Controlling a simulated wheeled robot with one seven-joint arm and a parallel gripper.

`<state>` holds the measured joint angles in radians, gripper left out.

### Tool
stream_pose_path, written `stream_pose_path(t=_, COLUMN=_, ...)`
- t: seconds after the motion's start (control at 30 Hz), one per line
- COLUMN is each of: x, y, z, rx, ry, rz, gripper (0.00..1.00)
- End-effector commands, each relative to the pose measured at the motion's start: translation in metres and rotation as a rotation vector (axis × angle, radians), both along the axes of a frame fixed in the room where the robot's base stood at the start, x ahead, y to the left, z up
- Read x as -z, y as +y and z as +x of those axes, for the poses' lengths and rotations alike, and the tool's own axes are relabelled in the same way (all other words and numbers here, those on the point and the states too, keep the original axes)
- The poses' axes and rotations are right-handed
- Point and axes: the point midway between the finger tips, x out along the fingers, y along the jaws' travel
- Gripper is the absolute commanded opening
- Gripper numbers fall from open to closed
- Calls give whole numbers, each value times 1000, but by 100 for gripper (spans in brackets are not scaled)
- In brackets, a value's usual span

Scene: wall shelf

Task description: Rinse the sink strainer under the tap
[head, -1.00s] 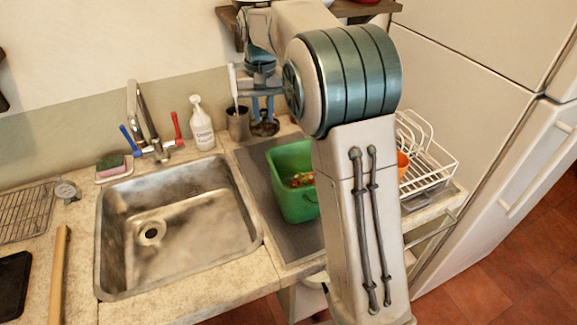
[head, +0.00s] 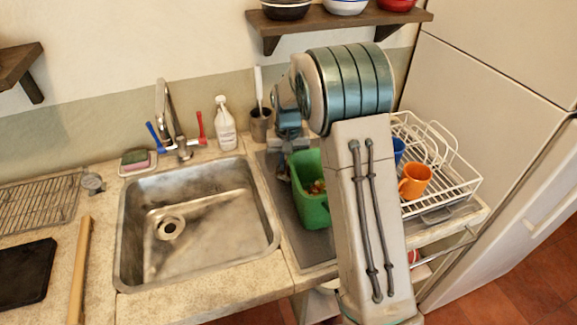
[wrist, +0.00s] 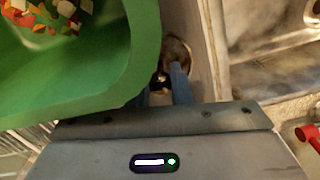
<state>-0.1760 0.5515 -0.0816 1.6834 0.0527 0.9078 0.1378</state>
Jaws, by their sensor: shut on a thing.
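My gripper (wrist: 168,88) is shut on the metal sink strainer (wrist: 177,48), with its blue fingers around the strainer's centre stem. In the head view my gripper (head: 284,172) is low beside the green bin (head: 314,208), on the sink side; the strainer is hard to make out there. The steel sink (head: 205,255) is left of it, with a bare drain (head: 170,228). The tap (head: 165,108) stands behind the sink, with a blue handle (head: 155,135) and a red handle (head: 201,127). No water shows from the spout.
The green bin, holding colourful scraps (wrist: 45,15), is close against my gripper. A soap bottle (head: 225,125) and a cup with a brush (head: 261,125) stand behind. A dish rack (head: 455,180) with an orange mug (head: 415,181) is at right. The sink basin is empty.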

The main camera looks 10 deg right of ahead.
Motion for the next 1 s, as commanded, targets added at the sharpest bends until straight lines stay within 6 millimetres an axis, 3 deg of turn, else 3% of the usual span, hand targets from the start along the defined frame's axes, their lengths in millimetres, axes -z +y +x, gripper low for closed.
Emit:
stream_pose_path(t=0.17, x=20, y=0, z=0, rx=-1, ry=1, rz=0, gripper=0)
stream_pose_path(t=0.53, x=25, y=0, z=0, rx=-1, ry=0, rz=0, gripper=0)
stream_pose_path(t=0.57, x=25, y=0, z=0, rx=-1, ry=-1, rz=0, gripper=22)
stream_pose_path(t=0.63, x=24, y=0, z=0, rx=-1, ry=-1, rz=0, gripper=41)
stream_pose_path(t=1.0, x=19, y=0, z=0, rx=-1, ry=-1, rz=0, gripper=41)
